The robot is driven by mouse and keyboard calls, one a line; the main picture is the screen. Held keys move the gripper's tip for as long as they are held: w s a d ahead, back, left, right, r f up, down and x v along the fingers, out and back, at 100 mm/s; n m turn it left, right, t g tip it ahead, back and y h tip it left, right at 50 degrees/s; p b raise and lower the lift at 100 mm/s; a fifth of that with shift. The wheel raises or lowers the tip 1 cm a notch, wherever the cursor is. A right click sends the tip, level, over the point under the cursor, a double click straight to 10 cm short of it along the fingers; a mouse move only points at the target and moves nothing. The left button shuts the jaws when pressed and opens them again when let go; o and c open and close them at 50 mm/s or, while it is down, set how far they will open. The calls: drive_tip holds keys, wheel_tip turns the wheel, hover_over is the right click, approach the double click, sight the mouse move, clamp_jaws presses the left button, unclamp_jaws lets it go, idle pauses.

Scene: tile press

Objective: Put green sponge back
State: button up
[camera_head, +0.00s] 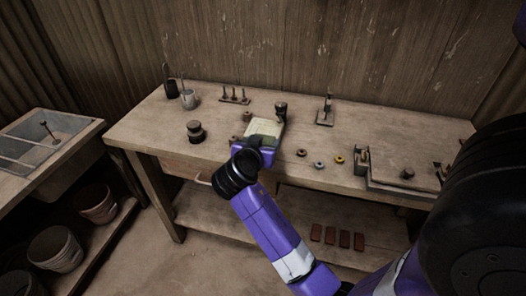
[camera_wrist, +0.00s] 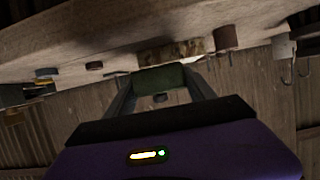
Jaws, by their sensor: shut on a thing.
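The green sponge (camera_wrist: 160,76) shows in the wrist view as a dark green block between the two fingers. My gripper (camera_wrist: 158,84) is shut on it. In the head view my gripper (camera_head: 255,147) is over the front edge of the workbench, just in front of a pale, flat square piece (camera_head: 263,127). I cannot make out the sponge in the head view, where my own wrist and hand cover that spot.
The workbench (camera_head: 150,122) holds dark pots (camera_head: 195,131), a peg stand (camera_head: 234,96), small rings (camera_head: 319,165) and a wooden tray (camera_head: 405,175) at the right. Red tiles (camera_head: 330,236) lie on the lower shelf. A sink (camera_head: 45,140) and buckets (camera_head: 55,248) stand left.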

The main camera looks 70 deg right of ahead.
drive_tip(key=shift+f, duration=1.8)
drive_tip(key=o, duration=1.3)
drive_tip(key=shift+f, duration=0.1)
